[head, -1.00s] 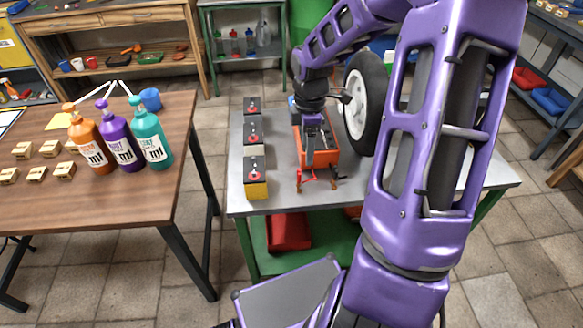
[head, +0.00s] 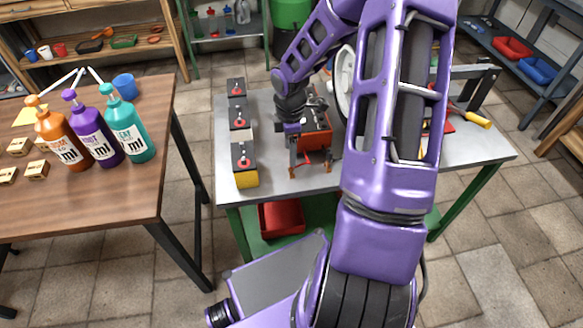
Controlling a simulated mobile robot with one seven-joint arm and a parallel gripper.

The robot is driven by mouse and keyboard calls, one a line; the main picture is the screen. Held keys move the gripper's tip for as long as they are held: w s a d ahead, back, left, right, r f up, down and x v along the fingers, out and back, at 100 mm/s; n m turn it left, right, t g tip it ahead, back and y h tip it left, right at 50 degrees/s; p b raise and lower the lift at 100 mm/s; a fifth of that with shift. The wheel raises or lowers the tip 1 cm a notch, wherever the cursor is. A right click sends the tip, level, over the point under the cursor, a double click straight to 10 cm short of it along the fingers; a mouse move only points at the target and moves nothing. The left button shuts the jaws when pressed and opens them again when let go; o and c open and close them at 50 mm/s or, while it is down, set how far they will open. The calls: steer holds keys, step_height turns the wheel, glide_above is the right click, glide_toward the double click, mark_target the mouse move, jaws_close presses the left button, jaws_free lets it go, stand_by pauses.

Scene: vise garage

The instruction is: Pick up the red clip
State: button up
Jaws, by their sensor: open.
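My gripper (head: 298,158) points down at the front left corner of an orange-red box (head: 316,142) on the grey workbench (head: 270,192). Its jaws are open. The red clip, on a cable in front of the box, is mostly hidden at the fingertips; I cannot tell whether it lies between them. A brownish clip (head: 328,160) shows to the right, by the box's front right corner.
Several batteries with black tops (head: 243,157) stand in a row left of my gripper. A wheel (head: 345,80) stands behind my arm. A wooden table (head: 100,195) with colored bottles (head: 92,140) is at left.

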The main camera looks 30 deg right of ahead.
steer(key=f, duration=0.2)
steer(key=f+b, duration=0.1)
steer(key=f, duration=0.2)
steer(key=shift+s+f, duration=0.3)
steer(key=shift+s, duration=0.05)
jaws_close()
